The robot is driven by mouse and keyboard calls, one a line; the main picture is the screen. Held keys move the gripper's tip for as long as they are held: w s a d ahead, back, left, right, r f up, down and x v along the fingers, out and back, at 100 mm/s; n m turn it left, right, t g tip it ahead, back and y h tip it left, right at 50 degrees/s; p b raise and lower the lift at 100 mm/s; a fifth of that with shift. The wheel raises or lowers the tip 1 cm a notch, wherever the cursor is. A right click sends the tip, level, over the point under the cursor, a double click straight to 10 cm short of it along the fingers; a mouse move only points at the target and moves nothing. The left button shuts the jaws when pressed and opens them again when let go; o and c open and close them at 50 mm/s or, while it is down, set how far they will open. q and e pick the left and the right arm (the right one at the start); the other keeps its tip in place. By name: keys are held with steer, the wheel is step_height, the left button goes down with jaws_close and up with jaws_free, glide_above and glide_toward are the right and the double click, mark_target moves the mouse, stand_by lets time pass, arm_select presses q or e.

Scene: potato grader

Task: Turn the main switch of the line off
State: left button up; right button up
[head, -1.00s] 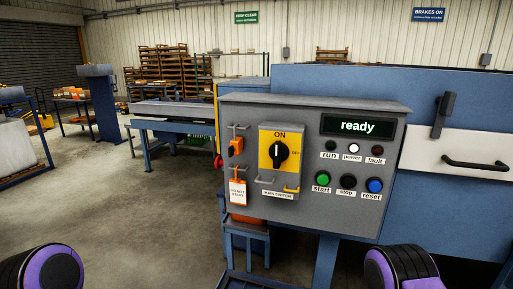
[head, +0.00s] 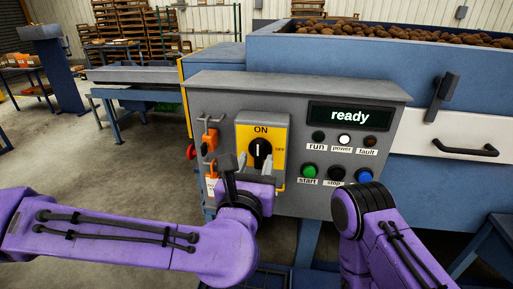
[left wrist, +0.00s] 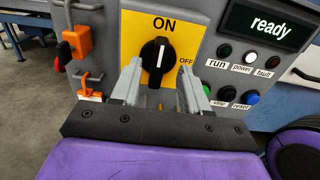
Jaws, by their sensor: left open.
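The main switch is a black rotary knob (head: 260,152) on a yellow plate (head: 273,130) marked ON at the top and OFF at the right. Its white mark points up to ON in the left wrist view (left wrist: 157,56). My left gripper (head: 243,165) is open in front of the lower part of the plate.
The grey panel (head: 228,95) carries a display (head: 350,116) reading "ready", indicator lamps and push buttons right of the switch. An orange padlock (head: 209,140) and tag hang at its left. A blue hopper (head: 300,52) with potatoes stands behind.

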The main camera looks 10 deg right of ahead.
arm_select(q)
steer(key=x, duration=0.2)
steer(key=shift+w+p, duration=0.3)
steer(key=shift+w, duration=0.1)
jaws_close()
arm_select(e)
steer(key=shift+r, duration=0.55)
arm_select(q)
steer(key=shift+f, duration=0.1)
arm_select(e)
steer(key=shift+f, duration=0.1)
arm_select(q)
steer(key=m+b, duration=0.1)
steer(key=m, duration=0.3)
steer(key=shift+s+d, duration=0.1)
steer(key=shift+d, duration=0.05)
steer(key=m, duration=0.4)
steer(key=shift+d+m+b, duration=0.1)
steer(key=shift+m+b, duration=0.2)
steer(key=shift+b, duration=0.05)
steer(key=m, duration=0.4)
steer(key=shift+s+d+f, duration=0.1)
steer(key=shift+f, duration=0.05)
steer(key=m, duration=0.5)
steer(key=shift+f+p, duration=0.15)
steer(key=shift+p, duration=0.15)
arm_select(e)
steer(key=shift+f, duration=0.4)
arm_select(q)
steer(key=shift+m, duration=0.3)
